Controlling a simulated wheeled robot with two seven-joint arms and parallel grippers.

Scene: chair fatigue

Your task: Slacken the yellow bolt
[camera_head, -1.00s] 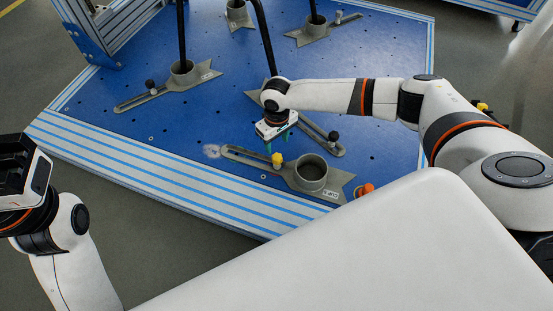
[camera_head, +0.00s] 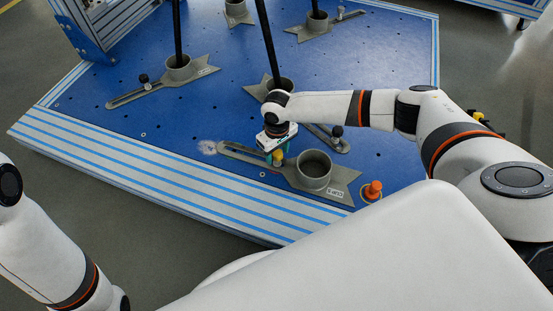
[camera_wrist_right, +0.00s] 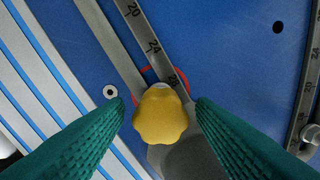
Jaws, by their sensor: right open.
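The yellow bolt (camera_wrist_right: 161,117) has a lobed knob and sits on the slotted arm of a grey metal bracket (camera_head: 240,151). It also shows in the head view (camera_head: 277,157), partly hidden by the gripper. My right gripper (camera_head: 276,154) points down over the bolt. In the right wrist view its two green ridged fingers (camera_wrist_right: 161,112) are open, one on each side of the knob, with a gap visible on both sides. My left gripper is out of the head view; only part of the left arm shows at lower left.
The bracket's round socket (camera_head: 314,168) stands just right of the bolt. An orange-red knob (camera_head: 373,190) is farther right. Other brackets with black-knobbed bolts (camera_head: 144,79) and dark poles (camera_head: 266,38) stand on the blue platform (camera_head: 200,112). A striped edge (camera_head: 150,172) borders the front.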

